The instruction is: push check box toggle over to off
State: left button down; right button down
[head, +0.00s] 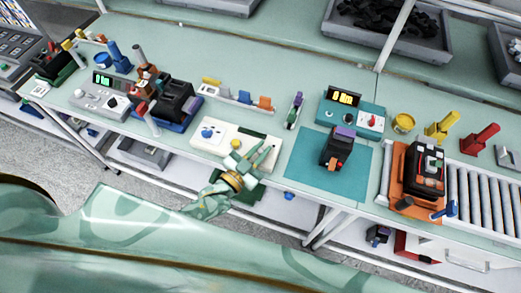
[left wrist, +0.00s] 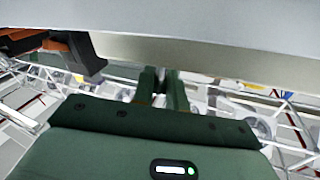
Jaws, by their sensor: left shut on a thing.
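The check box (head: 222,146) is a low white box at the front edge of the bench in the head view. The left wrist view shows the two green fingers (left wrist: 162,88) with a narrow gap. My right gripper is not in view.
Right of the box, a black breaker (head: 336,147) stands on a teal mat (head: 305,165) before a teal meter unit (head: 346,112). A small rack (head: 238,97) with coloured pieces is behind. A black device on a blue base (head: 178,105) stands left. A roller conveyor (head: 480,188) is far right.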

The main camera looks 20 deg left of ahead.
pick_arm(q)
jog(key=shift+f, duration=0.1)
jog(key=c, duration=1.4)
grip_release()
jog(key=r+v, duration=0.1)
jog(key=v, duration=1.5)
jog(key=shift+f, duration=0.35)
jog(key=shift+s+a, duration=0.1)
jog(key=shift+s, duration=0.05)
